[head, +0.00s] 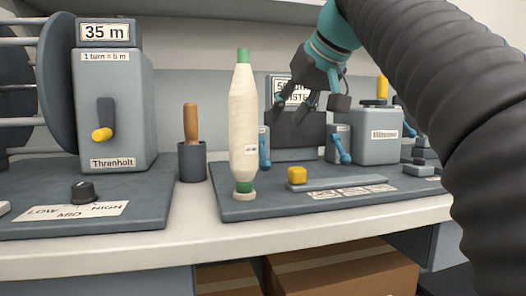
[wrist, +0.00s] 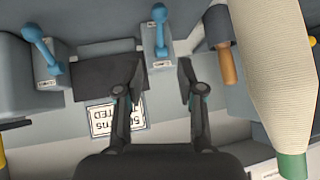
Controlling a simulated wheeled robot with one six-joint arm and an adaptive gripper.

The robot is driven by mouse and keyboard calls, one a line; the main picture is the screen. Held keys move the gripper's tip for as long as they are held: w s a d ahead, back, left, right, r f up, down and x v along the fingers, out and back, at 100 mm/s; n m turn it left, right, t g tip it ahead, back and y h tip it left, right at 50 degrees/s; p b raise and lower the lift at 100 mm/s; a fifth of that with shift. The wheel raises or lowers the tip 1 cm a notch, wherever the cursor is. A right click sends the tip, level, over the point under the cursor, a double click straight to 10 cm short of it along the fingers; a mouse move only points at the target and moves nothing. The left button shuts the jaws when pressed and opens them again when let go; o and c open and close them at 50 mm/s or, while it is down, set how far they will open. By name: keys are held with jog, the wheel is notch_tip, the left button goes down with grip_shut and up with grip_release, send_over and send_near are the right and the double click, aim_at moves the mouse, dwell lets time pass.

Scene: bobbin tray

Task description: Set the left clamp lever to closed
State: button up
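The left clamp lever (head: 265,150) is blue with a round knob and sits on a grey block just right of the thread bobbin. It hangs down towards the front in the head view. In the wrist view, the same lever (wrist: 160,32) is at top centre, with its knob towards the top edge. My gripper (head: 296,111) is open and empty, above and to the right of this lever. In the wrist view my gripper (wrist: 160,68) has its fingertips apart, just below the lever's block, not touching it. Small labels on the block are unreadable.
The right clamp lever (head: 341,148) is a matching blue one. A tall cream bobbin (head: 243,120) stands close left of the left lever. A wooden-handled tool (head: 191,125) stands in a grey cup. A yellow knob (head: 297,175) is in front. A dark panel (head: 298,133) lies between the levers.

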aim_at(263, 152)
jog(key=b+x, duration=0.3)
jog(key=x, duration=1)
jog(key=shift+w+a+f, duration=0.15)
jog(key=shift+w+f, duration=0.05)
jog(key=shift+f, duration=0.05)
grip_shut()
